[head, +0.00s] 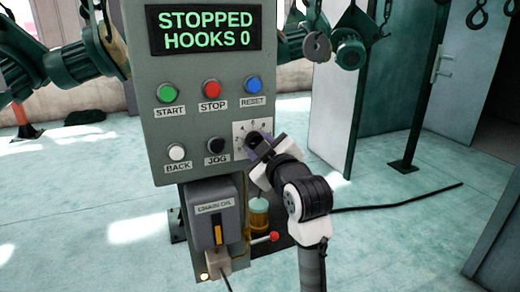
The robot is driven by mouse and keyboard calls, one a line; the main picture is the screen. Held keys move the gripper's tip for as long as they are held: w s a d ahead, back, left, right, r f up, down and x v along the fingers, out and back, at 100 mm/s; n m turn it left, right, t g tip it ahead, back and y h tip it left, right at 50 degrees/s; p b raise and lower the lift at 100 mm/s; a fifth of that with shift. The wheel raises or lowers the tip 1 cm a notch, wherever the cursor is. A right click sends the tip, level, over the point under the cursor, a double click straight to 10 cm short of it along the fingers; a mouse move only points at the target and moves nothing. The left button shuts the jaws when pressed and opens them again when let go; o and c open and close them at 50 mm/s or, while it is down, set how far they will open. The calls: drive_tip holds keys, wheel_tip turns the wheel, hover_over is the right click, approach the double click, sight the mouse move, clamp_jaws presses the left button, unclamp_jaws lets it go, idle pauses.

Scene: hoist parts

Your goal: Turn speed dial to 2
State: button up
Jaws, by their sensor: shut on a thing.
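The speed dial (254,138) is a dark knob on a white, marked plate (241,130) at the lower right of the grey control panel (148,108). My gripper (258,143) reaches in from the right and is shut on the dial. The gripper covers most of the knob and part of the plate, so I cannot tell which mark the dial points at. The display (204,29) at the panel's top reads "STOPPED HOOKS 0" in green letters.
Close by are the green START (166,93), red STOP (211,89), blue RESET (253,85), white BACK (177,152) and black JOG (215,145) buttons. A chain oil box (213,215) and a red-knobbed lever (273,237) sit below. Hoists and hooks (317,44) hang behind.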

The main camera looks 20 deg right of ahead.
drive_tip(key=o, duration=1)
drive_tip(key=s+b, duration=0.2)
drive_tip(key=s, duration=1.1)
drive_tip(key=shift+s+b, duration=0.35)
drive_tip(key=shift+s, duration=0.05)
